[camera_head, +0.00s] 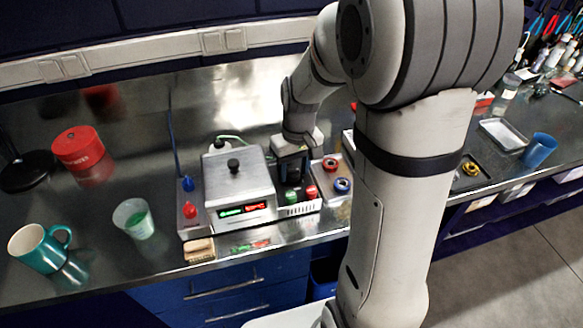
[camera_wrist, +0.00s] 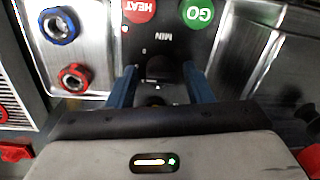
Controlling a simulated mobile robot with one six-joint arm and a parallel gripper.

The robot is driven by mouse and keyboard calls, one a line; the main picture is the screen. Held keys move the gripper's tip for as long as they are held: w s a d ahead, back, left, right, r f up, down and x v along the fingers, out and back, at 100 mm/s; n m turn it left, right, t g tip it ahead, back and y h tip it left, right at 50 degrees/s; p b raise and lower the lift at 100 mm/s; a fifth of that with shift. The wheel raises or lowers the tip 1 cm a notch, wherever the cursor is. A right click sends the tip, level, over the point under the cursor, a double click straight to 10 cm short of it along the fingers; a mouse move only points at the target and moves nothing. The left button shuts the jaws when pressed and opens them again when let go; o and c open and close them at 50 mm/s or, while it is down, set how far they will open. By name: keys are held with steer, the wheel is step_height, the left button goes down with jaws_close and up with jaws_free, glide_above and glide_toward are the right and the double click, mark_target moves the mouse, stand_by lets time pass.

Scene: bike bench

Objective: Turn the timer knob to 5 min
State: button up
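The black timer knob (camera_wrist: 161,68) shows in the wrist view, on a dark panel beside an upside-down MIN label. My gripper (camera_wrist: 160,88) has its two blue fingers on either side of the knob, with a narrow gap seen on each side. The fingers look open. The knob's pointer and setting are too dark to read. A red HEAT button (camera_wrist: 139,10) and a green GO button (camera_wrist: 197,12) sit on the same panel. In the head view my gripper (camera_head: 292,170) points down over the back of the panel and hides the knob.
A metal box with a lidded top (camera_head: 238,175) stands just left of the panel. A tray with a red ring and a blue ring (camera_head: 342,185) is right of it. A green-filled cup (camera_head: 134,219), a teal mug (camera_head: 40,248) and a red tin (camera_head: 78,147) stand further left.

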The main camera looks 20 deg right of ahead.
mark_target(296, 169)
steer(key=c, duration=0.8)
steer(key=shift+m, duration=0.6)
steer(key=o, duration=0.9)
steer(key=shift+o, duration=0.2)
steer(key=shift+r, duration=0.1)
steer(key=r, duration=0.7)
steer(key=shift+d+r+b, duration=0.25)
steer(key=shift+r+b, duration=0.05)
steer(key=shift+b, duration=0.05)
